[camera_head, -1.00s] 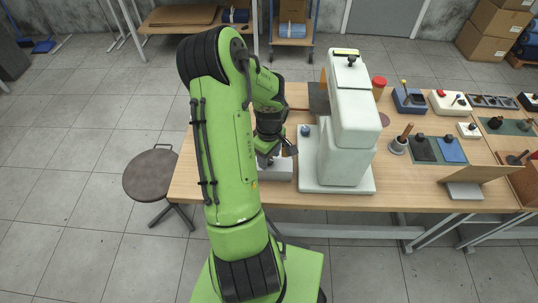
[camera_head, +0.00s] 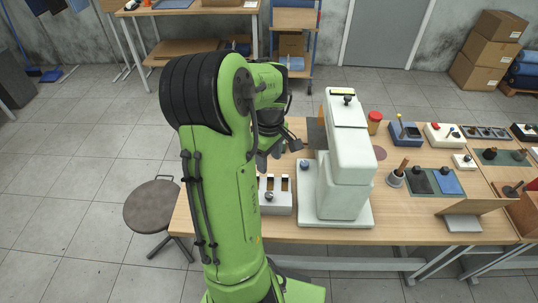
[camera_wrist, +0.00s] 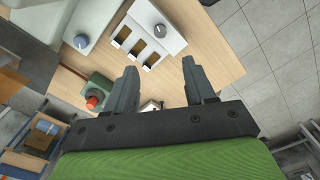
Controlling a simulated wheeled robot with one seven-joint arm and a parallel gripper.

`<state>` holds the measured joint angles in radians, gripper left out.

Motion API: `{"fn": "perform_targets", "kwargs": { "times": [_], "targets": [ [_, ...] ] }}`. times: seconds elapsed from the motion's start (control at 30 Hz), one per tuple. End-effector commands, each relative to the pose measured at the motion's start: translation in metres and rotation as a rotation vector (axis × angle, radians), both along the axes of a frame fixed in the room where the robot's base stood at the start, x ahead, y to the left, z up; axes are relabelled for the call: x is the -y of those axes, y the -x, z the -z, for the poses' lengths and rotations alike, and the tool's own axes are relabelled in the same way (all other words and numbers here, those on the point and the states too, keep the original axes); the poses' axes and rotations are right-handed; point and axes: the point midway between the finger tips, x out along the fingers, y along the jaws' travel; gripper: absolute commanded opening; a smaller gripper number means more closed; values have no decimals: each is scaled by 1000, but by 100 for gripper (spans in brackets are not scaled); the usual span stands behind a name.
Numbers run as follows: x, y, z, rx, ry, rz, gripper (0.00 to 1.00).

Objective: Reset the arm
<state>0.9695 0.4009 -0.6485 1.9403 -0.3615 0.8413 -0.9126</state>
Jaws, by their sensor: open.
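My green arm rises in front of the wooden table (camera_head: 420,222) in the head view. My gripper (camera_head: 277,155) is raised above the table, left of the white machine and higher than the small white box. In the wrist view my gripper (camera_wrist: 160,82) has its two dark fingers spread apart with nothing between them. My arm hides part of the table's left side.
A tall white machine (camera_head: 349,150) stands right of my gripper. A white box with slots and a knob (camera_head: 275,205) sits below; it also shows in the wrist view (camera_wrist: 150,35). A red button (camera_wrist: 92,102) is nearby. A round stool (camera_head: 152,205) stands left of the table.

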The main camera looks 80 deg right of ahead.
Motion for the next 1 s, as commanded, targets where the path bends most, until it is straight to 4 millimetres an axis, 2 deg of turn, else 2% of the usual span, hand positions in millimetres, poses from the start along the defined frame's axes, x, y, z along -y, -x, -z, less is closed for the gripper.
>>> {"fn": "perform_targets", "kwargs": {
  "times": [0.63,0.67,0.73,0.77,0.87,0.9,0.97,1.0],
  "targets": [
    [0,0,1,0,0,-1,54],
    [-1,-2,0,3,1,-3,54],
    [-8,-19,-8,25,10,-18,54],
    [-15,-31,-14,42,17,-28,54],
    [-60,-87,-43,123,40,-81,54],
    [-86,-109,-56,159,46,-109,54],
    [-130,-134,-75,210,51,-151,54],
    [-161,-145,-87,244,54,-183,54]
  ]
}}
